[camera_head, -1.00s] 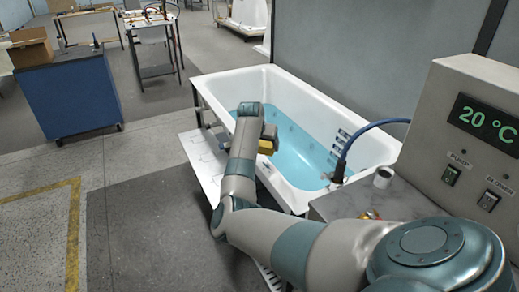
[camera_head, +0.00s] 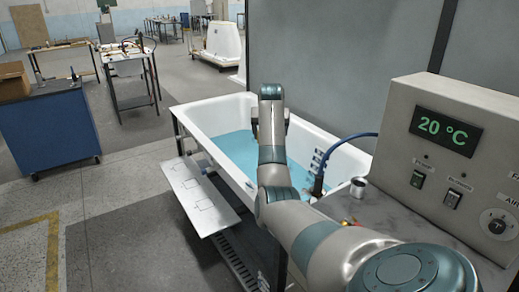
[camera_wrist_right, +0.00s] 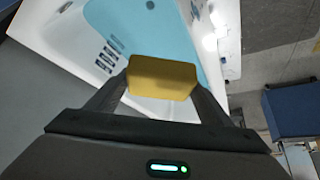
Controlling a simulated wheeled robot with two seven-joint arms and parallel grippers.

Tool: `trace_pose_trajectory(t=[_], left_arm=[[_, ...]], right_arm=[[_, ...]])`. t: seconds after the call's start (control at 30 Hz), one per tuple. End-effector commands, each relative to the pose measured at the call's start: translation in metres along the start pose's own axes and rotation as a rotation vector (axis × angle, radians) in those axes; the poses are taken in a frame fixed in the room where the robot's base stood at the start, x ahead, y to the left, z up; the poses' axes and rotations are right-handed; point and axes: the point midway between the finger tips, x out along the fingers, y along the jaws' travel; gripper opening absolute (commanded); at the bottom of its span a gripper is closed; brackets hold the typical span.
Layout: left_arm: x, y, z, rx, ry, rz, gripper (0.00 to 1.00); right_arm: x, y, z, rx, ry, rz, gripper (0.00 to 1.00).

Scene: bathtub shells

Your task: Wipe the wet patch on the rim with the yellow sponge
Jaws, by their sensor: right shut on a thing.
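The yellow sponge (camera_wrist_right: 163,78) is pinched between the two fingers of my right gripper (camera_wrist_right: 163,84) in the right wrist view. In the head view my right gripper (camera_head: 271,118) is over the bathtub, and my wrist hides the sponge there. The white bathtub (camera_head: 215,105) holds blue water (camera_head: 238,150). Its rim also shows below the sponge in the right wrist view (camera_wrist_right: 172,108); I cannot tell whether they touch. I cannot make out the wet patch on the rim. My left gripper is not in view.
A white panel (camera_head: 197,195) runs along the tub's near side. A blue hose (camera_head: 345,140), a small cup (camera_head: 358,186) and a grey control box reading 20 °C (camera_head: 440,145) stand at the right. A blue cabinet (camera_head: 45,125) is at the left.

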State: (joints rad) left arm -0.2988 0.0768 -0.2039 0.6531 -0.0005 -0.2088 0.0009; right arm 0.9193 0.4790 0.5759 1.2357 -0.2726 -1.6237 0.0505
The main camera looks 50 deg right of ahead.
Motion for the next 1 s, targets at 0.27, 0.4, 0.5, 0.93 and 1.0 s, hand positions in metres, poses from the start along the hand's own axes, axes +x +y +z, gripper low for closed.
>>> trace_pose_trajectory(t=[0.27,0.4,0.5,0.93,1.0], left_arm=[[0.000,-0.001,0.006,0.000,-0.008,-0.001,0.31],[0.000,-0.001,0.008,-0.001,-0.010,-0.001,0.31],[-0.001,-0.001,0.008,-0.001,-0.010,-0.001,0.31],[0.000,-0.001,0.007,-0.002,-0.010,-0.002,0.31],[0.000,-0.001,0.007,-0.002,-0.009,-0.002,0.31]], right_arm=[[0.020,0.007,0.022,-0.028,-0.002,0.020,0.56],[0.043,-0.015,0.067,0.031,-0.011,0.057,0.56],[0.055,-0.037,0.106,0.076,-0.014,0.082,0.56],[0.005,-0.170,0.258,-0.031,-0.001,-0.020,0.56],[-0.012,-0.190,0.281,-0.101,0.000,-0.065,0.56]])
